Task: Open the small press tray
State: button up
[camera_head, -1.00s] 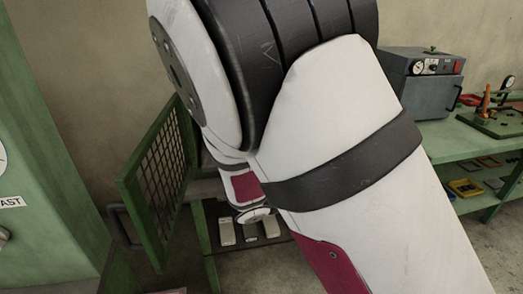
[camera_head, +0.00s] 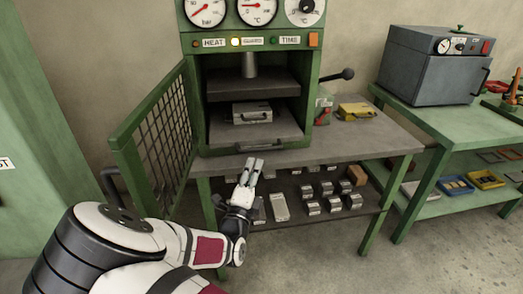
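The small green press (camera_head: 197,105) stands on the table with its mesh guard door swung open to the left. Its flat grey tray (camera_head: 286,127) lies inside, under the upper platen, with a dark handle (camera_head: 258,147) at the front edge. A grey metal mould (camera_head: 250,112) sits on the tray. My gripper (camera_head: 253,162) is just below and in front of the handle, by the table's front edge. Its two pale fingers point up towards the handle with a small gap between them and nothing visible in it. I cannot tell whether they touch the handle.
The open mesh guard (camera_head: 160,135) stands left of my gripper. A yellow mould (camera_head: 355,111) and a dark-knobbed lever (camera_head: 347,73) are to the right of the press. Small metal blocks (camera_head: 313,207) lie on the lower shelf. A grey oven (camera_head: 432,65) stands on the right bench.

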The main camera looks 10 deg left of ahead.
aim_at(261, 149)
jog(key=b+x, duration=0.1)
jog(key=x, duration=0.8)
jog(key=shift+w+r, duration=0.1)
jog(key=shift+w, duration=0.25)
grip_shut()
